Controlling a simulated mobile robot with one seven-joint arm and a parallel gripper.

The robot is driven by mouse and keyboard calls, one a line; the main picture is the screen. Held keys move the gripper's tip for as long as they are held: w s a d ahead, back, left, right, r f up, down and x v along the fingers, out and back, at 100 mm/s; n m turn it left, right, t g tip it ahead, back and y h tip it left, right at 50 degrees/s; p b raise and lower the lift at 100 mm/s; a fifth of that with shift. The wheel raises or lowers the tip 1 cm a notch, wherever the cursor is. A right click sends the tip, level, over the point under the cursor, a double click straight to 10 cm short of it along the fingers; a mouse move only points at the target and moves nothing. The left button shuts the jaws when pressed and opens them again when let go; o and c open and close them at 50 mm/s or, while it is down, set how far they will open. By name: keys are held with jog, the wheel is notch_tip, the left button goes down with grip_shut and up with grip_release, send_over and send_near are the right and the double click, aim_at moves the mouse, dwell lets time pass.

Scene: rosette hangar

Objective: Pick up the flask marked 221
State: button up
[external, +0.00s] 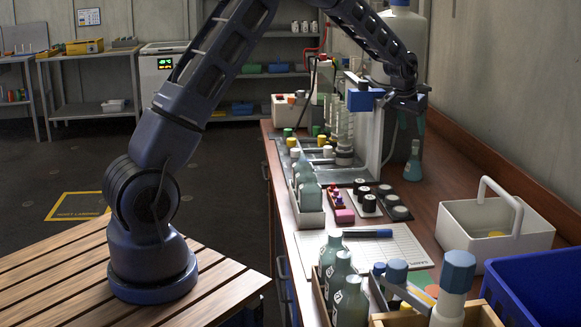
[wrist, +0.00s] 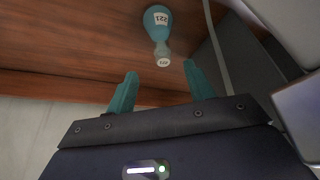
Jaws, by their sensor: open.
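The flask marked 221 (wrist: 157,20) is a teal bottle with a white label and a pale marked cap, at the top middle of the wrist view. In the external view a teal conical flask (external: 413,168) stands at the back of the counter, by the wall. My gripper (wrist: 160,70) is open, its two teal fingers apart and empty. The flask's cap lies just beyond the fingertips, in line with the gap between them. In the external view my gripper (external: 411,123) is above the flask, pointing down. Its fingers are partly hard to make out there.
A grey-white apparatus stand (external: 369,140) stands close to the left of the flask. The wooden wall edging (external: 480,155) runs close to its right. A white carrier (external: 470,228), bottle caps, a blue crate (external: 535,290) and several bottles occupy the nearer counter.

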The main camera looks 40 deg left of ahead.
aim_at(417, 149)
jog(key=x, duration=0.5)
jog(key=shift+w+x, duration=0.2)
jog(key=shift+x, duration=2.65)
jog(key=shift+a, duration=0.1)
jog(key=shift+c, duration=0.2)
jog(key=shift+r, duration=0.1)
grip_shut()
